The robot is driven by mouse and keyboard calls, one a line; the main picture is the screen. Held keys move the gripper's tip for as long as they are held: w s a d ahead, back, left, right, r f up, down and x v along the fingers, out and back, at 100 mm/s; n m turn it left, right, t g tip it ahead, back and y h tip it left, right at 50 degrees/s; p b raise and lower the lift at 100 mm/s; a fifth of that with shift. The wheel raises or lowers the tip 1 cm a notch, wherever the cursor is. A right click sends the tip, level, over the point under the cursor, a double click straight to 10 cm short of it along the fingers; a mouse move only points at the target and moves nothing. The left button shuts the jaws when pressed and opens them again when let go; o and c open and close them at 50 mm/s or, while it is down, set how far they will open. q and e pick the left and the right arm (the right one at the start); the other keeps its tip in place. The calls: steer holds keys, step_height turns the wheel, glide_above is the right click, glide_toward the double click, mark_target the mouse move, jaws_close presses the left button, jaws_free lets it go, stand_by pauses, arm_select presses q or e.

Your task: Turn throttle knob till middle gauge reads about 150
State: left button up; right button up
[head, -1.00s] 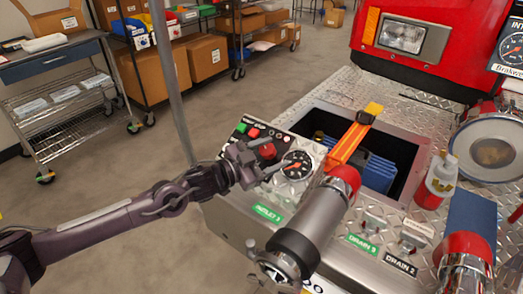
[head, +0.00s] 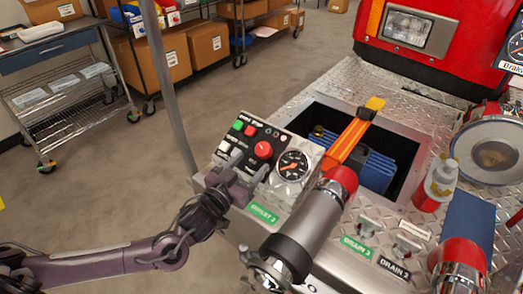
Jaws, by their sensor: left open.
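A round red knob (head: 264,149), which looks like the throttle knob, is on the black control panel (head: 250,160). Just right of it is a round black-faced gauge (head: 293,165) with an orange needle; its numbers are too small to read. My left gripper (head: 248,168) is open at the panel's lower edge, below and left of the knob, with its fingers pointing up toward it. The fingers appear apart from the knob and hold nothing. My right gripper is not in view.
Green and red buttons (head: 250,130) and white switches sit beside the knob. A large chrome pipe with a red collar (head: 342,178) stands close right of the gauge. A pole (head: 165,85) rises left of the panel.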

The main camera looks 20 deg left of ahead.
mark_target(258, 155)
arm_select(q)
steer(key=shift+x, duration=2.8)
steer(key=shift+f, duration=0.1)
steer(key=c, duration=1)
steer(key=shift+o, duration=0.2)
steer(key=shift+m+h, duration=0.3)
steer(key=shift+m, duration=0.1)
